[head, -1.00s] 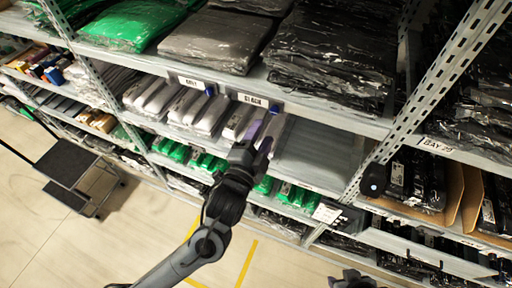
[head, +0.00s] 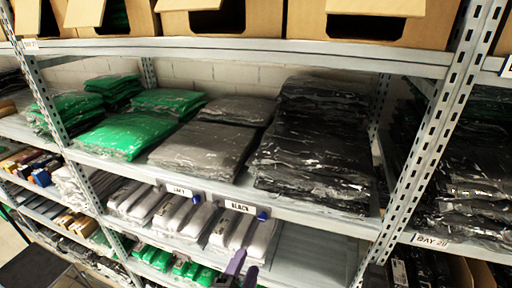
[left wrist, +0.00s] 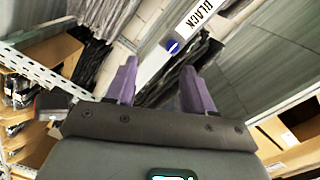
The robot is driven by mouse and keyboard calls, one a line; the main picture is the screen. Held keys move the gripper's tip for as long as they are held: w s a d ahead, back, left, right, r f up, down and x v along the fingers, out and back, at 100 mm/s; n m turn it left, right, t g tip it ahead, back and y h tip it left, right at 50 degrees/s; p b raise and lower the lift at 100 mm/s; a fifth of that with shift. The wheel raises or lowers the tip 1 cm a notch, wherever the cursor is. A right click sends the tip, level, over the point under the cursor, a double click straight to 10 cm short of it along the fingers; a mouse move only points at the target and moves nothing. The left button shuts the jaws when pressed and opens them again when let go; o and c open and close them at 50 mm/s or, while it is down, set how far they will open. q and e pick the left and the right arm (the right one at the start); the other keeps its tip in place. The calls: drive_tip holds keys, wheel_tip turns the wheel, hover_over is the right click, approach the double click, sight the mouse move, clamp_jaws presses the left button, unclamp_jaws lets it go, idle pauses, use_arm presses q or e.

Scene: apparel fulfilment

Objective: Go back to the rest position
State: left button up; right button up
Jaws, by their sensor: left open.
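My left gripper (head: 236,268) shows at the bottom edge of the head view, its purple fingertips in front of the shelf level below the BLACK label. In the left wrist view my left gripper (left wrist: 160,88) has its two purple fingers apart, with nothing between them. The rest of the left arm is below the head view's frame. My right gripper is not in view.
A shelf holds black bagged garments (head: 315,140), grey bags (head: 205,150) and green bags (head: 125,132). White packs (head: 185,215) lie below, beside a bare shelf stretch (head: 310,255). A perforated upright (head: 420,160) stands right. Cardboard boxes (head: 370,22) line the top.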

use_arm(q)
drive_tip(key=s+a+f+n+g+y+p, duration=0.2)
drive_tip(key=s+a+f+n+g, duration=0.4)
drive_tip(key=s+a, duration=0.3)
drive_tip(key=s+a+f+n+g+y+p, duration=0.3)
drive_tip(key=s+a+f+n+g+p, duration=0.2)
drive_tip(key=s, duration=1)
drive_tip(key=a+f+n+g, duration=0.2)
drive_tip(key=a, duration=0.2)
drive_tip(key=shift+s+a+f+n, duration=0.25)
drive_tip(key=shift+f+n, duration=0.1)
drive_tip(key=shift+n, duration=0.05)
